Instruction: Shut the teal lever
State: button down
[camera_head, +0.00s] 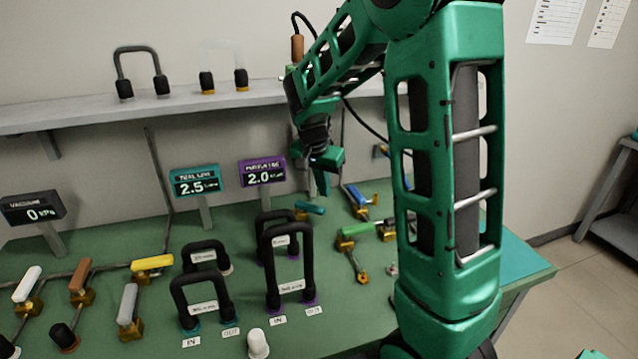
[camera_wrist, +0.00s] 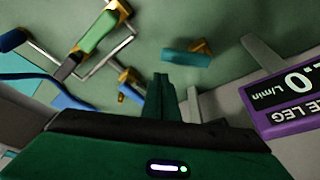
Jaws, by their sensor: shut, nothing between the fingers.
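My gripper (camera_head: 322,188) is shut and empty, pointing down just above and behind the lever in the head view. In the wrist view the closed fingertips (camera_wrist: 161,78) end just short of the handle, to its left. A small gap seems to show; contact is not clear.
A purple readout (camera_head: 262,172) showing 2.0 and a teal readout (camera_head: 195,181) showing 2.5 stand left of my gripper. Green (camera_head: 358,229) and blue (camera_head: 354,194) levers are to the right. Black hose loops (camera_head: 267,262) stand in front. A shelf (camera_head: 200,106) runs behind.

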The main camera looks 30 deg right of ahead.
aim_at(310, 210)
jog(key=shift+x, duration=2.7)
jog(key=shift+a, duration=0.1)
